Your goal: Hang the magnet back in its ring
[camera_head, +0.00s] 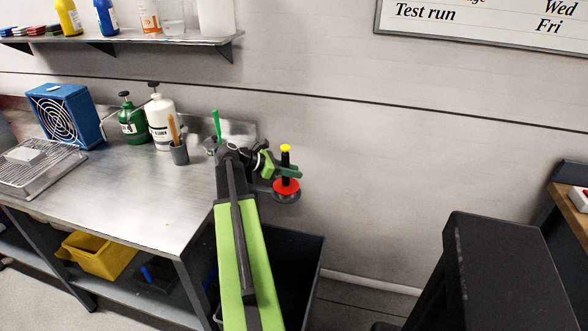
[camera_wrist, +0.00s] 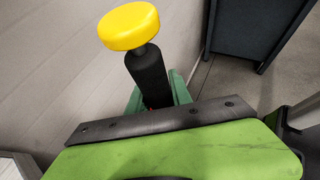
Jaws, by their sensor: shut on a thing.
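The magnet has a yellow knob, a black handle (camera_head: 286,158) and a red disc (camera_head: 286,186) low down; it looks upright. My gripper (camera_head: 287,172) is shut on its black handle, between knob and disc. A dark grey ring (camera_head: 287,197) shows just under the red disc, off the right end of the bench; whether the disc touches it I cannot tell. In the wrist view the yellow knob (camera_wrist: 129,26) and black handle (camera_wrist: 149,76) stand between the green fingers of my gripper (camera_wrist: 158,98); the magnet's lower part and the ring are hidden.
The steel bench (camera_head: 110,205) is at the left, with an orange-handled tool in a grey cup (camera_head: 180,153), bottles (camera_head: 161,120) and a blue fan (camera_head: 66,116). A dark bin (camera_head: 305,275) stands on the floor below the ring.

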